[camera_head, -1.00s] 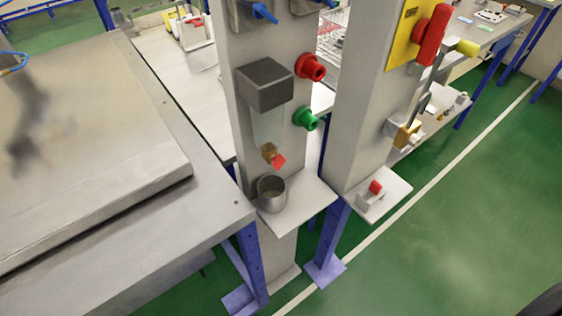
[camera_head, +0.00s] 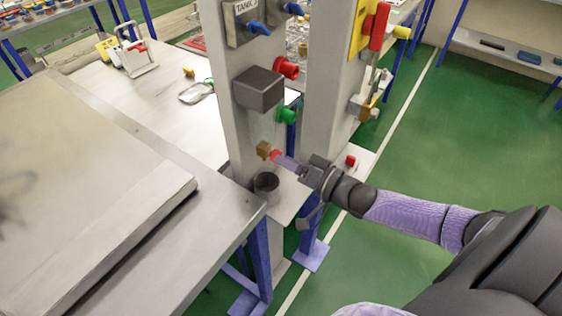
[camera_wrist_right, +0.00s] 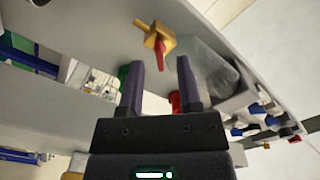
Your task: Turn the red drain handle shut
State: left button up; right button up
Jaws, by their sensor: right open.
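The small red drain handle (camera_head: 275,155) sits on a brass valve (camera_head: 263,149), low on the front of the left grey column. In the right wrist view the red handle (camera_wrist_right: 160,56) hangs from the brass body (camera_wrist_right: 154,38). My right gripper (camera_head: 285,162) comes in from the right, close to the handle. In the wrist view its two purple fingers (camera_wrist_right: 160,66) are open, with the handle showing between and just beyond their tips. Whether they touch it I cannot tell. My left gripper is not in view.
A metal cup (camera_head: 266,186) stands on a small shelf below the valve. A dark grey box (camera_head: 258,89) is above it. Red (camera_head: 287,68) and green (camera_head: 286,116) knobs stick out at the column's right side. A second column (camera_head: 330,90) stands to the right.

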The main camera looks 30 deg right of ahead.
jog(key=shift+w+a, duration=0.25)
jog(key=shift+w, duration=0.4)
jog(key=shift+c, duration=0.3)
grip_shut()
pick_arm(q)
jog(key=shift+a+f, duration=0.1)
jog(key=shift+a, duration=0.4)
